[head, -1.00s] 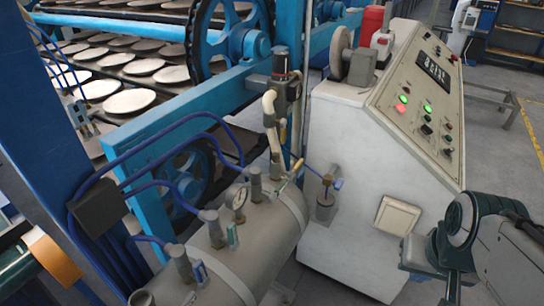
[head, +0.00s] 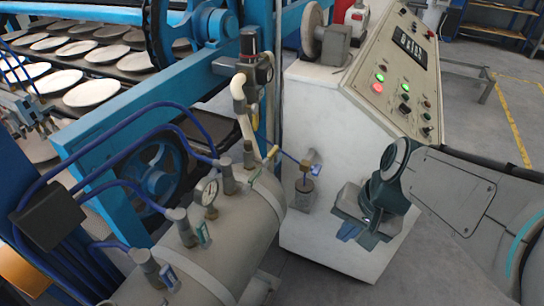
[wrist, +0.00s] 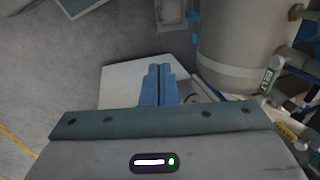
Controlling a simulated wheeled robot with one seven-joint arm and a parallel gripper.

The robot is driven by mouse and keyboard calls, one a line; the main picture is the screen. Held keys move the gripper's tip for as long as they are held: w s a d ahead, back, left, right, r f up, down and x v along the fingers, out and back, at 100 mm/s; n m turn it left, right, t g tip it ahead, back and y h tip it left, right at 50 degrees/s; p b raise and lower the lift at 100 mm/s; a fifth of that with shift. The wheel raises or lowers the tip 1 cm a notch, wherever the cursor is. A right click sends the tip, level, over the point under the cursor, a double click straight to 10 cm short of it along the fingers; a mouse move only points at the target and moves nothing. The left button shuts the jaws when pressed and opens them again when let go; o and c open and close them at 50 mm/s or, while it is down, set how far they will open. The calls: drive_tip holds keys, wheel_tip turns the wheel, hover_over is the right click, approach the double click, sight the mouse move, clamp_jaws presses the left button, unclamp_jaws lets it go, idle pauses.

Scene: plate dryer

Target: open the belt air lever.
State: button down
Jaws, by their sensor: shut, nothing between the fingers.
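A grey air tank (head: 240,230) lies at lower centre in the head view, with several small valves and a gauge along its top. A green lever tag (wrist: 268,80) at the right of the wrist view has lettering that seems to read BELT. A yellow tag (wrist: 288,131) is below it. In the head view I cannot tell for sure which valve is the belt air one; a green tag (head: 203,234) shows beside the gauge. My gripper (head: 350,232) is shut and empty, right of the tank and apart from it. Its blue fingers (wrist: 158,82) are together.
A white control cabinet (head: 330,130) with lit buttons stands behind my gripper. A small pot-like fitting (head: 304,188) is on its side. Blue hoses (head: 130,150) arch over the tank's left. The blue dryer frame (head: 150,125) is behind. Floor (wrist: 60,60) shows beside the tank.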

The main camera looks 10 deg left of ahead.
drive_tip(key=w+a+f+m+g+y+b, duration=0.1)
drive_tip(key=w+a+f+m+y+b, duration=0.15)
drive_tip(key=a+m, duration=0.2)
drive_tip(key=m+t+y+b, duration=0.35)
drive_tip(key=m+y, duration=0.45)
drive_tip(key=m, duration=0.6)
approach(252, 181)
wheel_tip(252, 181, down, 3)
drive_tip(key=w+d, duration=0.2)
drive_tip(key=d, duration=0.1)
drive_tip(key=shift+s+a+f+t, duration=0.1)
drive_tip(key=shift+f+t, duration=0.1)
drive_tip(key=shift+t, duration=0.25)
drive_tip(key=shift+n, duration=0.25)
drive_tip(key=x, duration=1)
drive_tip(key=shift+b, duration=0.35)
